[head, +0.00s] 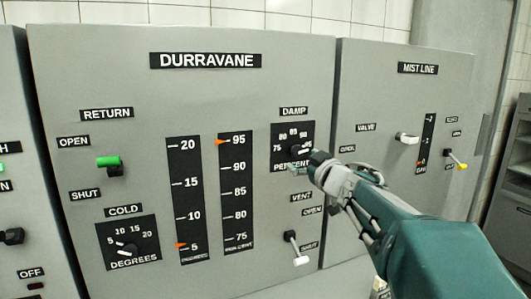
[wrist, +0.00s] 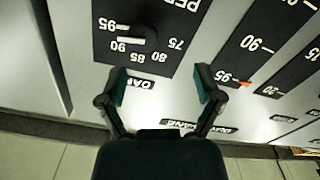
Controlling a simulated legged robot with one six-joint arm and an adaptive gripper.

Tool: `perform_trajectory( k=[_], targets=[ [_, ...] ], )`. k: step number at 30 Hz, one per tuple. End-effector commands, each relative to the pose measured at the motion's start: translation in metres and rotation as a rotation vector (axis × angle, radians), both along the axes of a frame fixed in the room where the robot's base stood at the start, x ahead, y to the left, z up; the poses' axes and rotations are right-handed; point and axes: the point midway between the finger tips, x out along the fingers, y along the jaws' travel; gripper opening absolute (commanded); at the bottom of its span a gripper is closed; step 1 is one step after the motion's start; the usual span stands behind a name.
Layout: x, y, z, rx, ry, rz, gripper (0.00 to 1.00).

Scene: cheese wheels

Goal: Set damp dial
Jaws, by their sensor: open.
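The damp dial (head: 281,133) is a black square plate under the DAMP label, with numbers from 75 to 95 and PERCENT below. It shows upside down in the wrist view (wrist: 106,56). Its dark knob (wrist: 151,36) has a white mark on the side of the 90 and 95; the exact reading is hard to tell. My gripper (wrist: 160,82) is open and empty, its fingers spread below the dial in the wrist view and apart from the knob. In the head view my gripper (head: 316,162) is at the dial's lower right and hides part of it.
The cold dial (head: 128,240), the green return lever (head: 108,162) and two gauges (head: 184,230) are to the left. The white-tipped vent lever (head: 300,260) is below the damp dial. The mist line panel (head: 390,85) with a valve handle (head: 407,139) is to the right.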

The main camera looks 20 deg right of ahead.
Motion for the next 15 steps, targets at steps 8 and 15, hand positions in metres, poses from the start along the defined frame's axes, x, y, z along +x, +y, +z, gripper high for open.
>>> perform_trajectory(
  k=[8,15],
  targets=[
    [0.049,-0.008,-0.003,0.007,0.003,-0.003,0.84],
    [0.066,0.001,-0.001,0.0,0.001,-0.003,0.84]
  ],
)
